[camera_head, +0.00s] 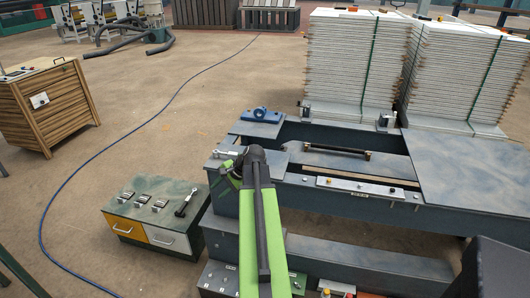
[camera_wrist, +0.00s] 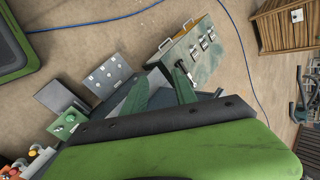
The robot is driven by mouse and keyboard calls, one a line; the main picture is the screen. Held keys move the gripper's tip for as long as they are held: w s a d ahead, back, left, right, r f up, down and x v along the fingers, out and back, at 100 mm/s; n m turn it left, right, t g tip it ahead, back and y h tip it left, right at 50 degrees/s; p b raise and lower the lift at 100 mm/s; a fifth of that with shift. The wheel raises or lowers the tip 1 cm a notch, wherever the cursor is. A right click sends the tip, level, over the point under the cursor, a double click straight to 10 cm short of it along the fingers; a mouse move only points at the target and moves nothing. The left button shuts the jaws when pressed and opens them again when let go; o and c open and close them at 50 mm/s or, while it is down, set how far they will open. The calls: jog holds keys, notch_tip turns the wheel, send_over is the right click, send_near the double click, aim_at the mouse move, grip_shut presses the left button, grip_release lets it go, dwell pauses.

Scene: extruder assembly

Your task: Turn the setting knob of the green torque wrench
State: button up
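I cannot clearly make out a green torque wrench or its setting knob in either view. A small black-handled tool (camera_head: 185,203) lies on the low cabinet in the head view; its type is too small to tell. A small pale item (camera_head: 225,153) lies at the near left corner of the machine table, beside the end of my arm. In the wrist view my gripper (camera_wrist: 160,76) shows two green fingers spread apart, with nothing visibly held between them. In the head view my own green and black arm mostly hides the gripper.
The low cabinet (camera_head: 152,240) with yellow and white drawers stands left of the machine table (camera_head: 470,170); its top carries several small metal items. A blue bearing block (camera_head: 261,114) sits on the table. White stacked sheets (camera_head: 355,60) stand behind. A blue hose crosses the open floor.

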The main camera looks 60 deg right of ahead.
jog(key=s+d+r+m+t+h+p, duration=0.15)
jog(key=s+d+r+m, duration=0.35)
jog(key=s+d, duration=0.5)
jog(key=s+d+r+m+t+h+p, duration=0.1)
jog(key=s+d+r+m+t+h, duration=0.3)
jog(key=s+d, duration=0.7)
jog(key=w+d+f+b, duration=0.1)
jog(key=w+f+b, duration=0.2)
jog(key=w, duration=0.2)
jog(key=w+d+f+g+b, duration=0.1)
jog(key=w+d+f+b, duration=0.1)
jog(key=w, duration=0.3)
jog(key=w+d+f+m+g+b, duration=0.1)
jog(key=w+f+b, duration=0.2)
jog(key=w+b, duration=0.1)
jog(key=shift+w+d+f+y, duration=0.2)
jog(key=shift+w, duration=0.25)
jog(key=shift+w+d+f+y, duration=0.15)
jog(key=shift+w, duration=0.3)
grip_shut()
